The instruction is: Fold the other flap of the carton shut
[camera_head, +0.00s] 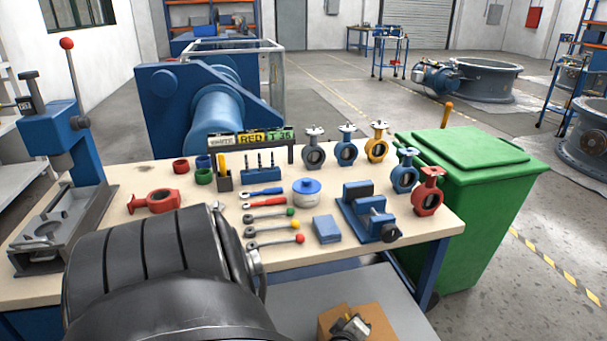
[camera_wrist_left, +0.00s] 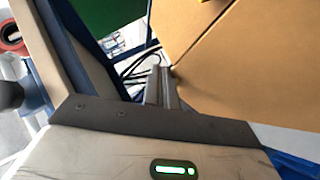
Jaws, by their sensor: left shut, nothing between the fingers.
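The brown carton (camera_head: 375,322) shows at the bottom edge of the head view, cut off by the frame. A grey metal shape (camera_head: 350,326) shows at its opening; I cannot tell what it is. In the left wrist view the carton's cardboard panels (camera_wrist_left: 262,75) fill the upper right, meeting along a slanting edge. My left gripper (camera_wrist_left: 163,72) is shut and empty, its fingertips close to the carton's corner; I cannot tell if they touch it. I cannot tell how the carton's flaps stand. My right gripper is in neither view.
My dark arm link covers the lower left of the head view. Behind is a workbench (camera_head: 150,232) with several valves, levers, a blue vise (camera_head: 368,212) and a manual press (camera_head: 60,150). A green bin (camera_head: 475,190) stands at its right. The grey surface (camera_head: 310,300) beside the carton is bare.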

